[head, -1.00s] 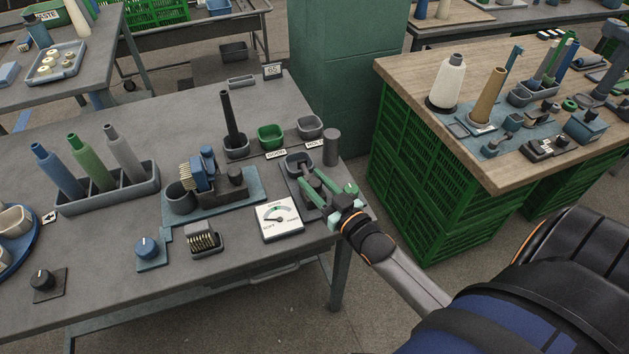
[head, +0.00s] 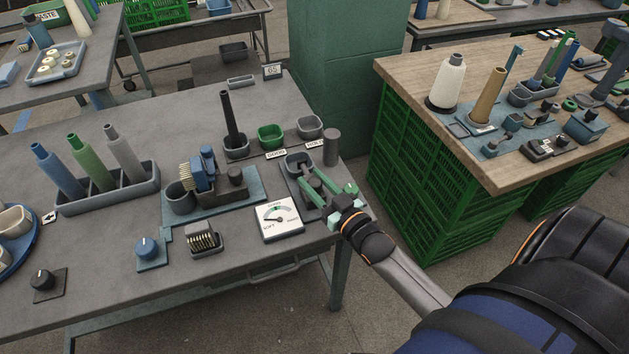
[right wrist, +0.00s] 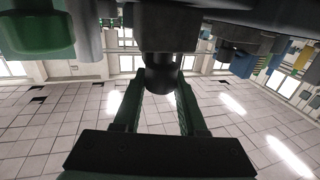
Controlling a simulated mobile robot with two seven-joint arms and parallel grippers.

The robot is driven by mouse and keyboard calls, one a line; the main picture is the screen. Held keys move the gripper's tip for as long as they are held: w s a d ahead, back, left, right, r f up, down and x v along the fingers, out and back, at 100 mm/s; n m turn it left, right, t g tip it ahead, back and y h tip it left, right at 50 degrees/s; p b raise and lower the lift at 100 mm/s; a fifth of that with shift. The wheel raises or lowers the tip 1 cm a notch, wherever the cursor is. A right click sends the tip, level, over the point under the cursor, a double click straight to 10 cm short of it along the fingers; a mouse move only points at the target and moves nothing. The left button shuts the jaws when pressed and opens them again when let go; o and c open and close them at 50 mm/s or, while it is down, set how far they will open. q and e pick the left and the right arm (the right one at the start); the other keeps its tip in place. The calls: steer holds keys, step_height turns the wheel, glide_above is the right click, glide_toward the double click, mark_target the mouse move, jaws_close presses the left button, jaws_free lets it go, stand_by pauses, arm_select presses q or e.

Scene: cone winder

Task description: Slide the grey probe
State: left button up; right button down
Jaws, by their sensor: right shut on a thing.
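My right gripper (head: 315,187) reaches in from the right with its green fingers on either side of a dark grey knob (head: 313,183), likely the grey probe. The knob belongs to a small device on a grey plate (head: 291,178) near the table's right edge. In the right wrist view, the fingers (right wrist: 160,95) are shut on a dark rounded knob (right wrist: 160,73) under a dark block. The fingers partly hide the device in the head view. A white dial gauge (head: 279,218) marked SOFT stands just left of the device. My left gripper is not in view.
A dark grey cylinder (head: 331,147) stands close behind the gripper. A grey cup (head: 310,126) and a green cup (head: 271,136) are behind the device. A blue-based brush unit (head: 215,190) is left of the gauge.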

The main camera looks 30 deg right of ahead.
mark_target(316, 188)
steer(key=shift+s+a+r+p, duration=0.15)
steer(key=shift+s+p, duration=0.25)
steer(key=shift+s, duration=0.2)
steer(key=shift+s+a+f+p, duration=0.1)
steer(key=shift+s+a+p, duration=0.05)
steer(key=shift+s+p, duration=0.35)
steer(key=shift+s+a, duration=0.1)
steer(key=shift+s, duration=0.35)
steer(key=shift+c, duration=2.3)
jaws_free()
steer(key=s, duration=1.2)
steer(key=shift+s+d+b, duration=0.2)
steer(key=shift+s+b, duration=0.05)
steer(key=shift+b, duration=0.1)
